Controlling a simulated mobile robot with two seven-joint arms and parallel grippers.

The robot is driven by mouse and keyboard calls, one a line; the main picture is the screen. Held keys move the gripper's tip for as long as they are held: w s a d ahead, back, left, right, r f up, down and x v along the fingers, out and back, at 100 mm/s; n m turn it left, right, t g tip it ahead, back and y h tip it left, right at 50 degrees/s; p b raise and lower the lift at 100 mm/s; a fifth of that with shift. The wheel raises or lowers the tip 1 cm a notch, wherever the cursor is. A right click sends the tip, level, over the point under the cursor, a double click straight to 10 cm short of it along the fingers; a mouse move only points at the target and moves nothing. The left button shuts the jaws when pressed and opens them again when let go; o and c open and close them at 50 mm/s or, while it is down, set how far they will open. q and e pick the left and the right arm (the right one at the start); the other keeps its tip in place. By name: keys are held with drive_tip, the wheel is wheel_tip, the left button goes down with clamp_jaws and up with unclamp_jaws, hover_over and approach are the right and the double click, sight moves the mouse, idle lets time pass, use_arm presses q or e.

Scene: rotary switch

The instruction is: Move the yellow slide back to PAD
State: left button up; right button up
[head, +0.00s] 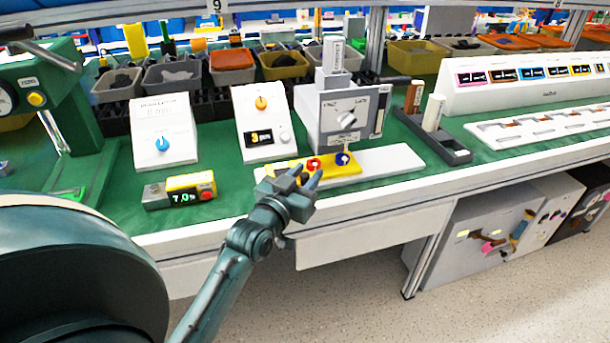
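The yellow slide (343,174) lies on a long white base (396,161) at the front of the green bench. A red-and-white round part (313,163) and a blue round part (343,159) stand on the slide. My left gripper (307,174) is over the left part of the slide, close in front of the red part. Its fingers look apart, with nothing seen held between them. Whether it touches the slide is hard to tell. It hides part of the slide and base. No PAD marking is readable. My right gripper is out of view.
A grey box with a rotary switch (346,117) stands just behind the slide. Panels with an orange knob (262,103) and a blue knob (162,144) stand to the left. A yellow-and-grey display unit (180,192) lies near the front edge. The base is clear right of the slide.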

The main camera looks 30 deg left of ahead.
sight(326, 184)
use_arm(q)
clamp_jaws()
drive_tip(key=w+d+p, duration=0.1)
drive_tip(key=w+d, duration=0.2)
drive_tip(key=shift+w, duration=0.35)
drive_tip(key=shift+o, duration=1)
unclamp_jaws()
drive_tip(key=shift+s, duration=0.1)
drive_tip(key=s+d+p, duration=0.1)
drive_tip(key=s, duration=1.2)
